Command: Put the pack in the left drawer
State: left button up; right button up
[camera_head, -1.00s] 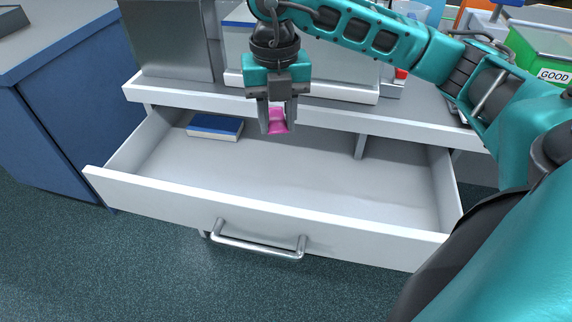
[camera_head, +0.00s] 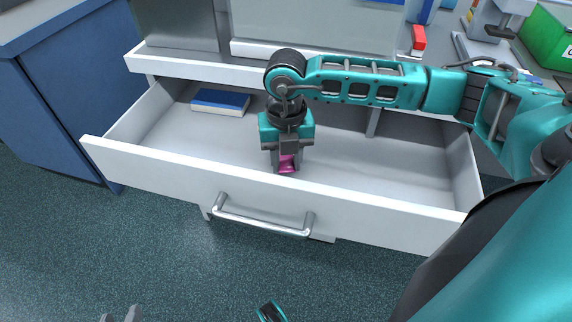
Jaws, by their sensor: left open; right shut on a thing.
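The pack (camera_head: 287,164) is small and pink. My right gripper (camera_head: 287,168) is shut on it and holds it inside the open drawer (camera_head: 400,160), low behind the front panel. The fingers hide part of the pack, and I cannot tell whether it touches the drawer floor. The drawer is white, pulled well out, with a metal handle (camera_head: 262,222) on its front. My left gripper (camera_head: 122,316) shows only as grey tips at the bottom edge, open, below the drawer and away from the pack.
A blue-covered book (camera_head: 220,102) lies in the drawer's back left. A blue cabinet (camera_head: 50,130) stands at the left. A red item (camera_head: 418,40) and a green bin (camera_head: 545,38) are on the counter. Much of the drawer floor is bare.

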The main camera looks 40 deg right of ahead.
aim_at(286, 164)
jog(key=shift+f, duration=0.75)
jog(key=o, duration=1)
jog(key=shift+r, duration=0.5)
pick_arm(q)
jog(key=r+p, duration=0.1)
jog(key=a+p, duration=0.1)
jog(key=p, duration=0.1)
jog(key=shift+s+r, duration=0.15)
jog(key=shift+r, duration=0.2)
pick_arm(e)
notch_tip(286, 164, up, 11)
jog(key=shift+r, duration=0.15)
